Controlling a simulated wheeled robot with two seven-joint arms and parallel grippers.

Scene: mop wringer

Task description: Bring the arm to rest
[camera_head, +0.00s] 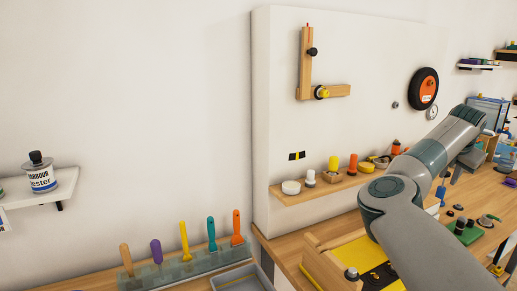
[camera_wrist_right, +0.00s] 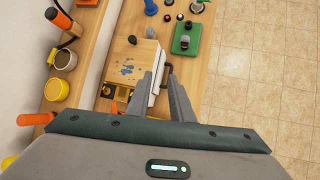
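My right arm (camera_head: 405,195) reaches in from the lower right of the head view, bends, and extends over the workbench toward the far right. Its gripper end is small and partly hidden there. In the right wrist view my right gripper (camera_wrist_right: 165,68) has its two fingers a little apart, with nothing held between them. The fingers point past a wooden box (camera_wrist_right: 128,62) with blue marks on its top, which stands on the bench below. My left arm and gripper are not in view.
The wooden workbench (camera_wrist_right: 210,55) carries a green block (camera_wrist_right: 187,38) and other small parts. A wall shelf (camera_head: 320,188) holds several small containers. A rack (camera_head: 180,268) of coloured-handled tools stands at the lower left. Tiled floor (camera_wrist_right: 265,75) lies clear beyond the bench edge.

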